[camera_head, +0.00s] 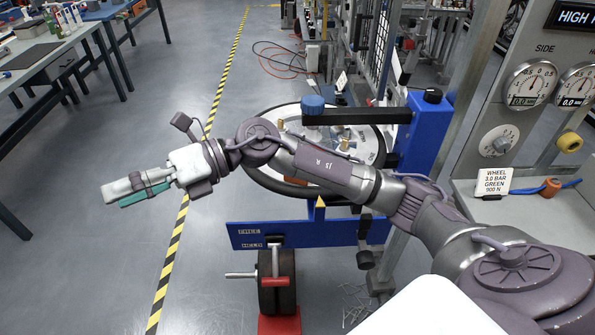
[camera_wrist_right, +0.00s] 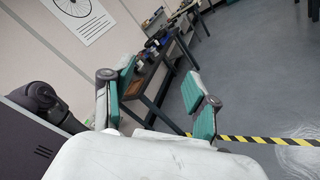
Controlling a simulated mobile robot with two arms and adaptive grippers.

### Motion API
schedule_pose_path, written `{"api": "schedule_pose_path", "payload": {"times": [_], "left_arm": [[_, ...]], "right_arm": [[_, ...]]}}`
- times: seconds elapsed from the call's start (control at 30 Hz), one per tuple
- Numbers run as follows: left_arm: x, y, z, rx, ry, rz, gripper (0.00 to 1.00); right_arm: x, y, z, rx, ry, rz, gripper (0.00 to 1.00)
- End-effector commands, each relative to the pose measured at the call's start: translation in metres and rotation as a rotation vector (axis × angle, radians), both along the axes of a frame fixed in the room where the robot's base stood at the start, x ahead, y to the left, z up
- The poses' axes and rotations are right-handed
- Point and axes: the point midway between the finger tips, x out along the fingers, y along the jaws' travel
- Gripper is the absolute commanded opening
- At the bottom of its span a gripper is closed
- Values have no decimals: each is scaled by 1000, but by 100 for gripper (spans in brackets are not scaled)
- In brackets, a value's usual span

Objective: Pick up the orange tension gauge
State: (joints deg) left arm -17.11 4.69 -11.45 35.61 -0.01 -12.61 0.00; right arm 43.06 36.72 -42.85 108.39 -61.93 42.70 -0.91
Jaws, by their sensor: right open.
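I cannot make out a tension gauge for certain in either view. A small orange piece (camera_head: 551,187) sits on the grey bench at the right of the head view, with a blue hose beside it; I cannot tell whether it is the gauge. My right gripper (camera_head: 125,192) reaches far to the left over open floor, well away from that piece. In the right wrist view its two teal-padded fingers (camera_wrist_right: 160,84) stand apart with nothing between them. My left gripper is not in view.
A round wheel (camera_head: 290,115) in a blue stand (camera_head: 427,130) is partly behind my right arm. A gauge panel (camera_head: 510,110) and a lettered card (camera_head: 494,181) are at the right. Worktables (camera_head: 60,50) stand at upper left. Floor below my gripper is clear.

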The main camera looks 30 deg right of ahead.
Motion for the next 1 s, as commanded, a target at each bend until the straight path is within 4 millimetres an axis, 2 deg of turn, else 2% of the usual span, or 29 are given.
{"api": "schedule_pose_path", "payload": {"times": [0.07,0.13,0.17,0.2,0.27,0.3,0.4,0.5,0.6,0.67,1.0], "left_arm": [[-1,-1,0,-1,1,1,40],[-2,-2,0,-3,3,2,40],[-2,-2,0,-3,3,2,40],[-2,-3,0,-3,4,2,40],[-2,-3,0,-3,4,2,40],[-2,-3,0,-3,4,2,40],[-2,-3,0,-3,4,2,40],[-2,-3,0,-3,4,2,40],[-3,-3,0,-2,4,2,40],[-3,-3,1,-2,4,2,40],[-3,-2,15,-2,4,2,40]], "right_arm": [[10,-25,-23,-270,-103,66,58],[21,-61,-43,-518,-155,111,58],[27,-81,-50,-626,-168,124,58],[35,-110,-56,-765,-174,132,58],[44,-156,-58,-960,-162,134,58],[49,-188,-55,-1077,-144,127,58],[52,-255,-41,-1309,-74,103,58],[49,-300,-25,-1453,-4,79,58],[45,-322,-18,-1522,40,68,58],[43,-327,-20,-1538,52,67,58],[43,-327,-80,-1538,54,71,58]]}}
